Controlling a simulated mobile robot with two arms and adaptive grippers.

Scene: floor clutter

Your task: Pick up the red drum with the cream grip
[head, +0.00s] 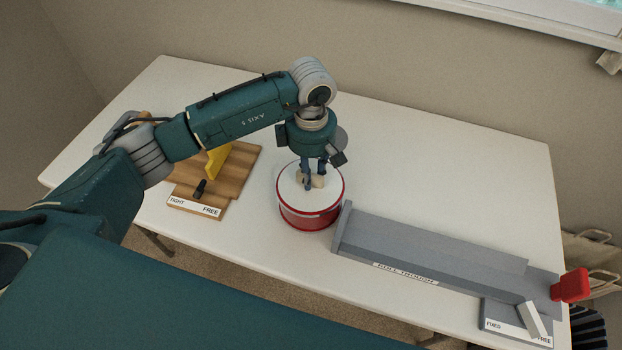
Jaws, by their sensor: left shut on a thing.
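The red drum (309,218) has a white top, a red side and pale bands. It stands upright on the white table, near the middle of the head view. A small cream grip (318,181) sits on its top. My left gripper (312,184) points straight down over the drum, shut on the cream grip. The fingers hide part of the grip. I cannot tell whether the drum is touching the table or slightly above it. My right gripper is not in view.
A grey roll trough (430,249) lies right of the drum, its near end close to it. A red block (571,285) and a white lever (533,319) are at its far end. A wooden board (235,178) with a yellow piece (216,161) lies left. The table's back is clear.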

